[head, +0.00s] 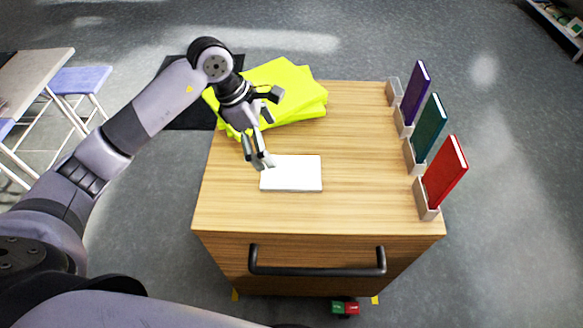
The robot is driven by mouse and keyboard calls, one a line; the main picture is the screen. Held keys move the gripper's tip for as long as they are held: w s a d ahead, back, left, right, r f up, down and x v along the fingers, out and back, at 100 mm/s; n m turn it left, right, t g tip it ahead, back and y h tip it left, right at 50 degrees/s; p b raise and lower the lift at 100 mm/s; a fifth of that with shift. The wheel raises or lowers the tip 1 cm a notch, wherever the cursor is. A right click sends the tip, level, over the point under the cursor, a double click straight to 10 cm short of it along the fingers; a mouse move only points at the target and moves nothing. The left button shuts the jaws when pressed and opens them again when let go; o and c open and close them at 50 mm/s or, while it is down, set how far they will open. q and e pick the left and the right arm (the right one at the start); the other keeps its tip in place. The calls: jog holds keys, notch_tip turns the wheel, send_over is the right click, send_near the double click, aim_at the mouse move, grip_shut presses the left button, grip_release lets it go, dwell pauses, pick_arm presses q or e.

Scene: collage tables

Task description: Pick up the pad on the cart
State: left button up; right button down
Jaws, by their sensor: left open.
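A white pad (291,174) lies flat near the middle left of the wooden cart's top (350,205). My left gripper (268,126) reaches in from the left, over the cart. It is open, with one finger close to the pad's upper left corner and another beside the yellow cloth. I cannot tell whether the finger touches the pad. No object shows between the fingers. My right gripper is not in view.
A folded yellow cloth (300,97) lies at the cart's back left. Purple (416,92), green (430,127) and red (445,172) books stand in holders along the right edge. The cart's front has a dark handle (318,271). The top's middle right is clear.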

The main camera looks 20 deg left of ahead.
aim_at(290, 171)
pick_arm(q)
jog(key=x, duration=0.3)
jog(key=shift+w+d+f+p, duration=0.2)
jog(key=shift+f+p, duration=0.1)
jog(key=shift+p, duration=0.1)
jog(key=shift+x, duration=1.2)
jog(key=shift+d+f+p, duration=0.1)
jog(key=shift+f+p, duration=0.2)
jog(key=shift+p, duration=0.15)
jog(key=x, duration=0.1)
jog(key=p+x, duration=0.1)
jog(key=x, duration=0.1)
jog(key=shift+w+f, duration=0.25)
jog(key=shift+f, duration=0.1)
jog(key=shift+d+f, duration=0.1)
jog(key=shift+f, duration=0.35)
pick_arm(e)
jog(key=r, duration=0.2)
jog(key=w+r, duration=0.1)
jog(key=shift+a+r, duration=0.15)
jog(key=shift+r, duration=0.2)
pick_arm(q)
jog(key=shift+c, duration=0.6)
jog(key=c, duration=1)
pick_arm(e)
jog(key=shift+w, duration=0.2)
